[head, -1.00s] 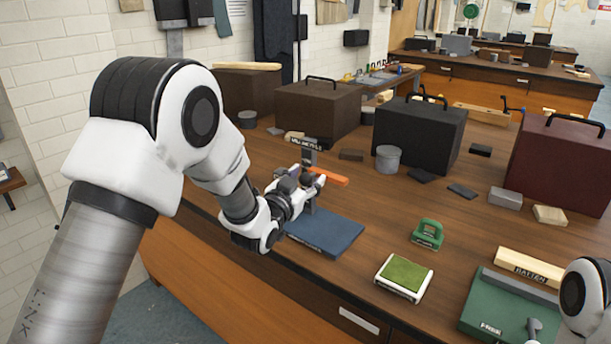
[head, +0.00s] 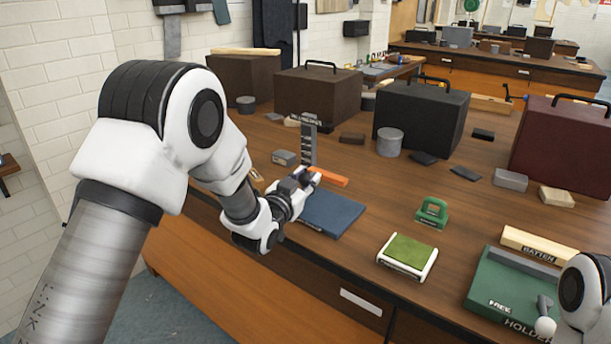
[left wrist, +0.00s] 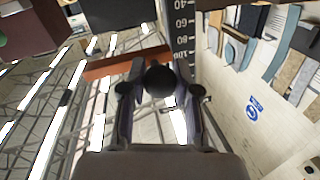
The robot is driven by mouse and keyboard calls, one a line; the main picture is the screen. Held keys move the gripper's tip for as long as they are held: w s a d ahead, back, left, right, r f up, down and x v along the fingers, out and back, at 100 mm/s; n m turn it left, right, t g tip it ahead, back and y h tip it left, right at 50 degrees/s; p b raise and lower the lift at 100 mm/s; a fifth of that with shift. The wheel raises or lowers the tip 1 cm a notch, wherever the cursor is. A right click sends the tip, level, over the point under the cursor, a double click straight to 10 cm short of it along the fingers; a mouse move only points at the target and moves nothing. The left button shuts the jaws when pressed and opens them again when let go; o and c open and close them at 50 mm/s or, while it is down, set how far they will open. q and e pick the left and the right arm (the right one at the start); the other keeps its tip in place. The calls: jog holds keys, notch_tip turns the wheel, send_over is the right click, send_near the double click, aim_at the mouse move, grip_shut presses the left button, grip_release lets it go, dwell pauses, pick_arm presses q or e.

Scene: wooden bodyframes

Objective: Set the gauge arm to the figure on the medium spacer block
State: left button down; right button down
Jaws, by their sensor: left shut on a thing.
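The gauge's dark upright (head: 309,144) stands behind the blue mat, with a label at its top. Its scale (left wrist: 181,30) shows 40, 60, 80 and 100 in the left wrist view. The orange gauge arm (head: 329,177) reaches right from the upright, and crosses the left wrist view (left wrist: 105,68) near the 100 mark. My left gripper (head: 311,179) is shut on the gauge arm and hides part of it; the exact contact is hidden. Several small blocks lie about, one grey block (head: 285,157) beside the gauge. I cannot tell which is the medium spacer block or read a figure.
The blue mat (head: 334,213) lies by my left gripper. To its right are a green-topped pad (head: 410,253), a green handled block (head: 432,213), a green holder (head: 510,290) and a batten (head: 538,246). Large cases (head: 421,115) stand behind. Bench around the handled block is clear.

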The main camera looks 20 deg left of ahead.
pick_arm(q)
jog(key=c, duration=0.8)
grip_release()
jog(key=shift+r, duration=0.1)
jog(key=shift+s, duration=0.15)
jog(key=s, duration=0.4)
jog(key=s+a, duration=0.1)
jog(key=s, duration=0.6)
jog(key=shift+s+a, duration=0.3)
jog(key=shift+a, duration=0.1)
